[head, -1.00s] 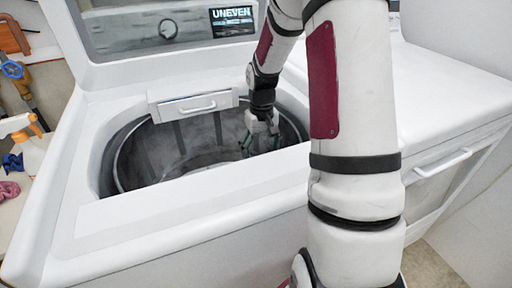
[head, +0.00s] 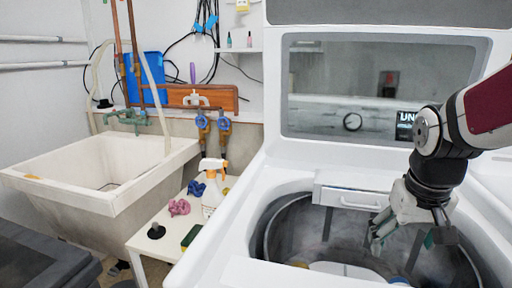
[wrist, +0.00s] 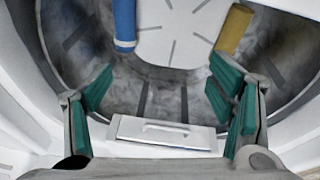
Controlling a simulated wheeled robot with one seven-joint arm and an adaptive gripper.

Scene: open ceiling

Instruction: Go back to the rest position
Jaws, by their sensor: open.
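My gripper (head: 408,238) is over the open drum of the white top-load washing machine (head: 290,178), at the right of the head view. In the wrist view my gripper (wrist: 162,98) is open, with its green-padded fingers wide apart and nothing between them. The metal drum (wrist: 175,85) lies beyond the fingertips. A blue cylindrical thing (wrist: 124,22) and a yellow-brown one (wrist: 234,29) are inside the drum, apart from the fingers. The drum's lower part is partly hidden in the head view.
The washer's raised lid (head: 378,95) stands behind my gripper. A small white table (head: 150,236) at left holds a spray bottle (head: 212,188), a pink cloth (head: 179,207) and a sponge (head: 191,237). A utility sink (head: 120,195) is farther left. A dark box (head: 40,262) is at lower left.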

